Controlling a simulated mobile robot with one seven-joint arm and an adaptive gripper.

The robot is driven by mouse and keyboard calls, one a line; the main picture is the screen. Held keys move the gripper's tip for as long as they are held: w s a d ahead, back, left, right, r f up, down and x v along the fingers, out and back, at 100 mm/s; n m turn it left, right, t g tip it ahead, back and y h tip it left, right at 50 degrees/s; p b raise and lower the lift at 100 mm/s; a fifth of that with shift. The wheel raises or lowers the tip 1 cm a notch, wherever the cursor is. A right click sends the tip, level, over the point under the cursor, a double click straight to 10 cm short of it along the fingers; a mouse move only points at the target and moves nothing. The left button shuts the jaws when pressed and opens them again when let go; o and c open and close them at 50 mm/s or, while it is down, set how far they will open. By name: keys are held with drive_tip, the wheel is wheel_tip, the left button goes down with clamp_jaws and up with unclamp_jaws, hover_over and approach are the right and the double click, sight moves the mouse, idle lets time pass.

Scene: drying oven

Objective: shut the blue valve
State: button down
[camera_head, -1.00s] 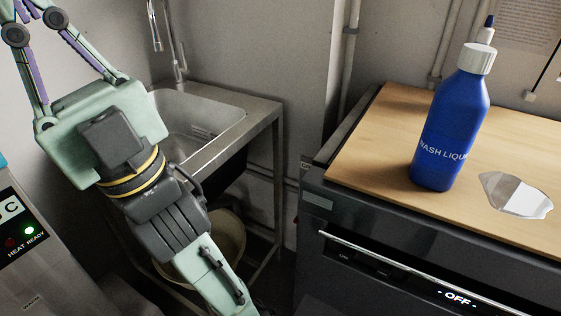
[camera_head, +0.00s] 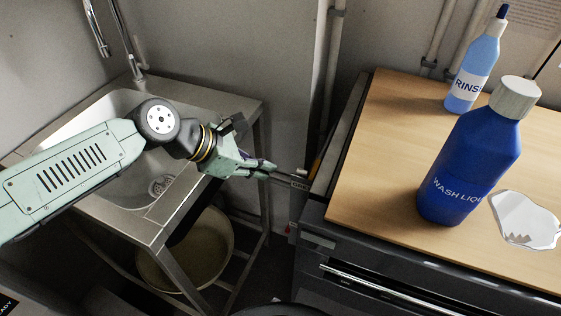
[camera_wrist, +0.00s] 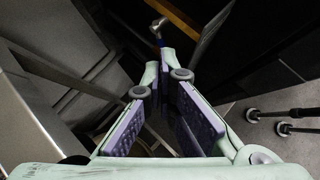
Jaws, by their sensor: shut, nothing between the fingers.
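A small blue piece (camera_wrist: 160,43) with a pale metal end shows just beyond my fingertips in the wrist view; it may be the blue valve, but it is too small to be sure. I cannot tell whether the fingers touch it. I cannot make out a blue valve in the head view. My gripper (camera_head: 274,169) points right, toward the narrow gap between the sink and the wood-topped cabinet. In the wrist view my gripper (camera_wrist: 160,62) has its fingertips brought together, with nothing held between them.
The steel sink (camera_head: 154,240) stands at left with a bucket (camera_head: 190,262) beneath. A dark cabinet (camera_head: 400,283) with a wooden top (camera_head: 395,120) is at right. On it stand a wash liquid bottle (camera_head: 470,165) and a rinse bottle (camera_head: 474,70), beside a shiny puddle (camera_head: 527,218).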

drive_tip(key=w+d+f+p, duration=0.1)
drive_tip(key=d+f, duration=0.3)
drive_tip(key=f, duration=0.5)
drive_tip(key=shift+w+f+y, duration=0.15)
drive_tip(key=shift+w+y, duration=0.15)
drive_tip(key=shift+w, duration=0.05)
